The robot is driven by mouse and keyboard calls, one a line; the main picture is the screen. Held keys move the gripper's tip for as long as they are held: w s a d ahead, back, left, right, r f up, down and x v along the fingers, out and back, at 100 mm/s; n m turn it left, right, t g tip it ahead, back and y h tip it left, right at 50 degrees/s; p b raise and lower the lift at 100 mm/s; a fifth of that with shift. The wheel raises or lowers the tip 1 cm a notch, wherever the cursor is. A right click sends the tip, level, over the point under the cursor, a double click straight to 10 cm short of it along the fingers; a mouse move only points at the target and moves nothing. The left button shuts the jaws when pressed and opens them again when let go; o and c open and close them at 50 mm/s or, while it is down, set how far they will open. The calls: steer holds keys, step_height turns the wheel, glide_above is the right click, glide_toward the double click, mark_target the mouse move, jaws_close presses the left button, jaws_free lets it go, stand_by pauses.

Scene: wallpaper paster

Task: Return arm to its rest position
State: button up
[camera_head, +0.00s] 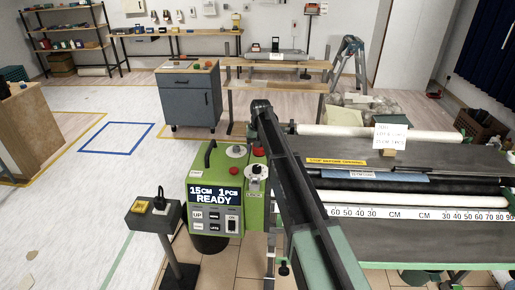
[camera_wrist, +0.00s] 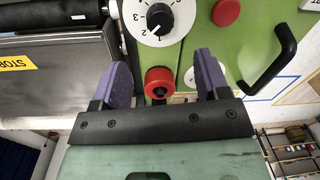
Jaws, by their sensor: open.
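My gripper (camera_wrist: 160,68) is open in the wrist view, with two purple pads spread apart. A red-rimmed round knob (camera_wrist: 158,80) shows between the pads; I cannot tell whether they touch it. Behind it is the green control panel (camera_wrist: 185,50) with a white numbered dial (camera_wrist: 157,18) and a red button (camera_wrist: 226,12). My arm reaches up over the machine beside the box, and my gripper cannot be made out there.
A pedestal (camera_head: 153,215) with a yellow button stands left of the box. The pasting machine's rollers and ruler strip (camera_head: 410,213) lie to the right. A grey cabinet (camera_head: 190,98) and a workbench stand behind. The floor at left is open.

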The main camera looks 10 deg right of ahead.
steer(key=shift+r, duration=0.45)
steer(key=s+n, duration=0.1)
steer(key=s, duration=3.9)
steer(key=shift+a+h, duration=0.3)
